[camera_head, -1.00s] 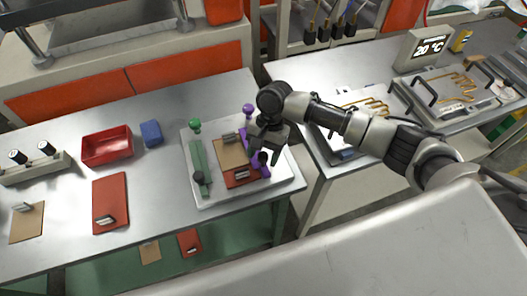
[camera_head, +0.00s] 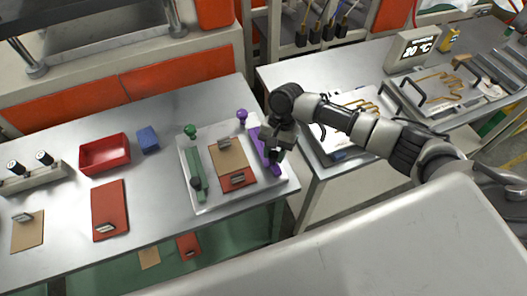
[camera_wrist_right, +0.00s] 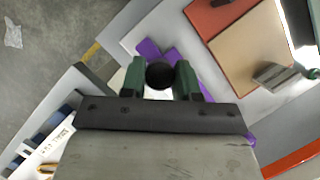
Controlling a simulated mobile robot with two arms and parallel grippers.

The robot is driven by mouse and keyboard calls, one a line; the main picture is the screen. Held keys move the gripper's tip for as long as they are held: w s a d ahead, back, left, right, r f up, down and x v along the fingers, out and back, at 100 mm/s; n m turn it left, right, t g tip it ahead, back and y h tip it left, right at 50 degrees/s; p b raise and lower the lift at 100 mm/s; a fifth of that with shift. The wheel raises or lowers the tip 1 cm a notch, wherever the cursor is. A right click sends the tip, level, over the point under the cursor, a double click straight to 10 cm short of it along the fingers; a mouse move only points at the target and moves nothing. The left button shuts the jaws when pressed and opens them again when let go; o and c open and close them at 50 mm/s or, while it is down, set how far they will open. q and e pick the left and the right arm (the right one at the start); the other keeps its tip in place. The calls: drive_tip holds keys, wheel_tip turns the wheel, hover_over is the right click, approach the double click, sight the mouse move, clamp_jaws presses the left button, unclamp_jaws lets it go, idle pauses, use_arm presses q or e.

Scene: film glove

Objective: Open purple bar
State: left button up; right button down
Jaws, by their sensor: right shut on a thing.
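The purple bar (camera_head: 256,146) lies along the right side of a pale plate (camera_head: 211,204), tilted outward, with a round purple knob (camera_head: 241,114) at its far end. My right gripper (camera_head: 272,159) is over the bar's near part. In the right wrist view the gripper (camera_wrist_right: 160,80) is shut on a round dark knob (camera_wrist_right: 160,75), with the purple bar (camera_wrist_right: 148,50) under it. The green bar (camera_head: 197,170) lies on the plate's left side. Between the bars lie a tan board (camera_head: 226,156) and a red board (camera_head: 235,182) with metal clips. My left gripper is out of view.
A red bin (camera_head: 104,154) and a blue block (camera_head: 149,139) stand left of the plate. A red board (camera_head: 109,205) and a tan board (camera_head: 27,230) lie further left. A gap separates this table from the right table with metal plates.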

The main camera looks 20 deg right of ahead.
drive_tip(key=c, duration=0.8)
unclamp_jaws()
drive_tip(key=b+v, duration=0.2)
drive_tip(key=v, duration=0.9)
drive_tip(key=shift+a, duration=0.1)
drive_tip(key=shift+s+a+f, duration=0.1)
drive_tip(key=shift+s, duration=0.05)
